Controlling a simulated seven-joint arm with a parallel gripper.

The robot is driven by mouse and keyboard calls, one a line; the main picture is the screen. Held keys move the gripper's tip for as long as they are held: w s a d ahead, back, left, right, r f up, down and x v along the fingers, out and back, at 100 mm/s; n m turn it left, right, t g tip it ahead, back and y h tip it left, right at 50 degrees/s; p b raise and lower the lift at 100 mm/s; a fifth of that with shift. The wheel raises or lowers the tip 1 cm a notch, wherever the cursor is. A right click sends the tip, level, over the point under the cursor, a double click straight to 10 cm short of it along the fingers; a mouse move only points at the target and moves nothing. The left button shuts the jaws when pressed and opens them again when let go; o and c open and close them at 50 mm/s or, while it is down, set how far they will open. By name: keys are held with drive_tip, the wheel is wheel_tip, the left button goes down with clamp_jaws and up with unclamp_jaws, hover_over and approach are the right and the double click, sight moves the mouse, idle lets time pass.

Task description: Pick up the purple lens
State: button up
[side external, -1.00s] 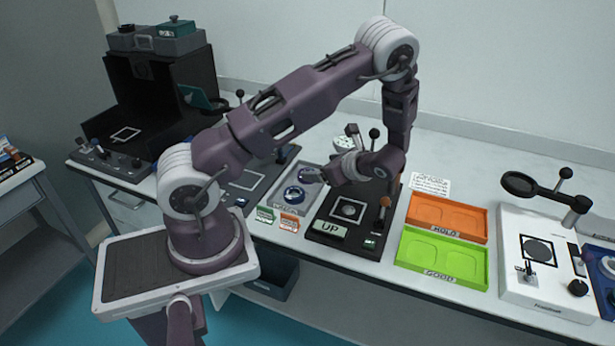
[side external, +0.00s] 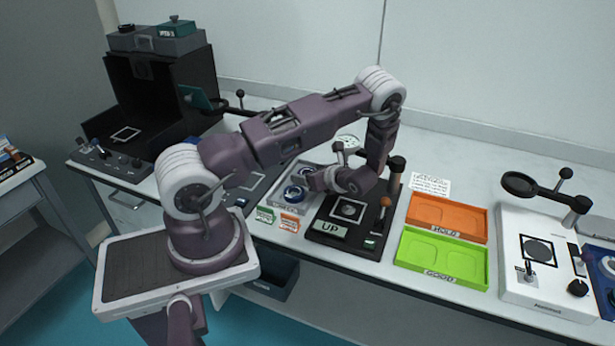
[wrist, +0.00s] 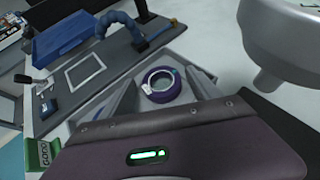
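The purple lens (wrist: 162,86) shows in the wrist view as a dark purple ring with a pale centre, lying flat in a grey tray (wrist: 178,57). My gripper (side external: 311,181) is over this tray in the side view. In the wrist view its two fingers are spread, one on each side of the lens, with a gap between them. Whether the fingers are down at the lens's height is hard to tell. In the side view a round lens (side external: 293,194) shows in the tray's front part; the gripper hides part of the tray.
A dark inspection stand with an "UP" sign (side external: 328,229) and upright posts is just right of the tray. Green and orange cards (side external: 290,222) lie in front. Orange (side external: 447,217) and green (side external: 442,258) trays are farther right. A dark panel device (wrist: 85,70) is on the tray's other side.

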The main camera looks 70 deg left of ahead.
drive_tip(key=shift+d+f, duration=0.1)
drive_tip(key=shift+f, duration=0.05)
drive_tip(key=c, duration=0.9)
